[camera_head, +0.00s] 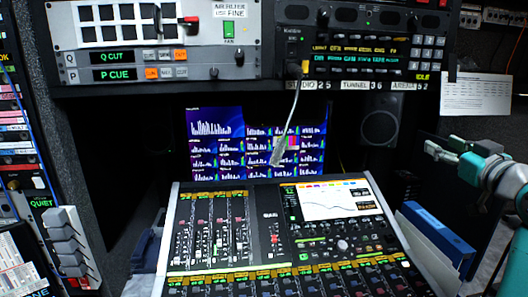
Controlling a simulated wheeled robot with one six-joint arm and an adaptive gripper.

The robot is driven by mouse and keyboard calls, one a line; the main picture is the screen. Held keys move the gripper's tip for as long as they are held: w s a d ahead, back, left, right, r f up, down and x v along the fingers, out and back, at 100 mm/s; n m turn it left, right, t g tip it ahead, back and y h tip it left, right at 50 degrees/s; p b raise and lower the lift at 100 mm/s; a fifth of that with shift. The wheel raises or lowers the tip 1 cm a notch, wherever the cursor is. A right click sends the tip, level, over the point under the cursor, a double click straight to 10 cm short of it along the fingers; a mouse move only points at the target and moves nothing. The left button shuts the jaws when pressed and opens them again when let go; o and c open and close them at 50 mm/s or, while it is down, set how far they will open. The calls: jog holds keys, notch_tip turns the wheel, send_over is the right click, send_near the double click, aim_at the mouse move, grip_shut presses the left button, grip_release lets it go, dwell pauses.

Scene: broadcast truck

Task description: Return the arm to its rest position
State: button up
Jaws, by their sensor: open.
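My arm comes in from the right edge. My gripper (432,146), grey and teal, points left and sits to the right of a dark loudspeaker in the picture. Its jaws are small in this view but stand open, and I see nothing held between them. The rest of the arm is cut off by the right edge of the picture.
A mixing console (290,240) with a lit screen fills the lower middle. A monitor (257,142) stands behind it, with a cable (287,125) hanging in front. Rack units (155,72) are above; the loudspeaker (380,127) and blue binder (437,236) are near my arm.

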jog(key=s+a+f+m+h, duration=0.15)
jog(key=a+f, duration=0.25)
jog(key=f, duration=0.8)
jog(key=s+a+f+m, duration=0.1)
jog(key=a+f+m, duration=0.15)
jog(key=f, duration=0.95)
jog(key=s+a+f, duration=0.3)
jog(key=s+f, duration=0.2)
jog(key=f, duration=0.1)
jog(key=s+a+f+g, duration=0.1)
jog(key=s+a+f, duration=0.3)
jog(key=f, duration=0.3)
jog(key=s+a+f+g, duration=0.1)
jog(key=s+a+f, duration=0.3)
jog(key=s+f, duration=0.2)
jog(key=shift+s+a+f+m+h, duration=0.25)
jog(key=shift+s+m, duration=0.15)
jog(key=shift+s, duration=0.15)
jog(key=s+a+n+g+y, duration=0.1)
jog(key=s+a, duration=0.3)
jog(key=s, duration=1.1)
jog(key=s+a+f+n+y, duration=0.1)
jog(key=s+a, duration=0.3)
jog(key=s, duration=1.1)
jog(key=shift+s+a+f+n+g, duration=0.2)
jog(key=shift+s+n+g, duration=0.05)
jog(key=shift+n+g, duration=0.15)
jog(key=shift+o, duration=0.2)
